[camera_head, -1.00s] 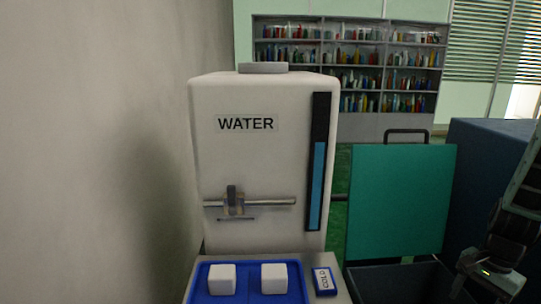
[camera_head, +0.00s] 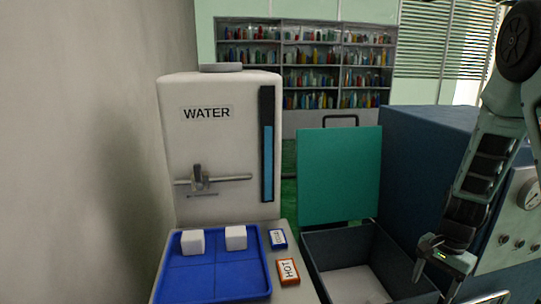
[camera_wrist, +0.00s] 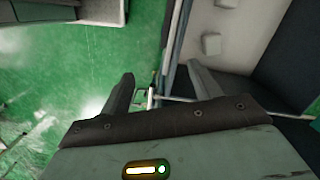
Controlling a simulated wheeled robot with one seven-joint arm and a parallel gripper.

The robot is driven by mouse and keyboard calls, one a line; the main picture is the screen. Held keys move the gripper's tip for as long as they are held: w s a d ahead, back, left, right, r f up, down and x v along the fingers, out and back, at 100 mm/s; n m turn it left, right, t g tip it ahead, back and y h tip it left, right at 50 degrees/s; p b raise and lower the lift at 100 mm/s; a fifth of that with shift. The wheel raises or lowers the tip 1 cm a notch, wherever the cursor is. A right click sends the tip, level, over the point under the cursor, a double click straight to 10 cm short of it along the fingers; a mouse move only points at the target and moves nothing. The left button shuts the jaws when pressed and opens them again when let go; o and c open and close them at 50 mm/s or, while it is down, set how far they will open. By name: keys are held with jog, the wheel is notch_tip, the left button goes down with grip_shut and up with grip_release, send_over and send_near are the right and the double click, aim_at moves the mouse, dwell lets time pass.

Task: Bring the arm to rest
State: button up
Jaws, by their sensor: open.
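My gripper (camera_head: 435,287) hangs at the lower right of the head view, pointing down, over the right edge of the open dark bin. In the wrist view my gripper (camera_wrist: 160,90) shows two fingers spread apart with nothing between them. Green floor lies below and to the left of the fingers there. My arm comes down from the upper right of the head view in front of a dark blue machine.
A white WATER dispenser (camera_head: 222,150) stands left, with a blue tray (camera_head: 212,277) holding two white cubes. COLD (camera_head: 278,239) and HOT (camera_head: 288,271) blocks lie beside it. The bin (camera_head: 318,262) has its teal lid (camera_head: 340,175) raised. The blue machine (camera_head: 425,140) stands right.

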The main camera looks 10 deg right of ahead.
jog(key=a+r+n+b, duration=0.25)
jog(key=a+n, duration=0.25)
jog(key=a, duration=0.5)
jog(key=a+r+n+b, duration=0.1)
jog(key=a+n+b, duration=0.3)
jog(key=a, duration=0.6)
jog(key=s+a+r+n+b, duration=0.2)
jog(key=s+a+n+b, duration=0.2)
jog(key=s+a+n, duration=1)
notch_tip(320, 180, up, 19)
jog(key=s+m+p, duration=0.1)
jog(key=p, duration=1.9)
jog(key=shift+a+h, duration=0.3)
jog(key=shift+h, duration=0.1)
jog(key=shift+r, duration=0.1)
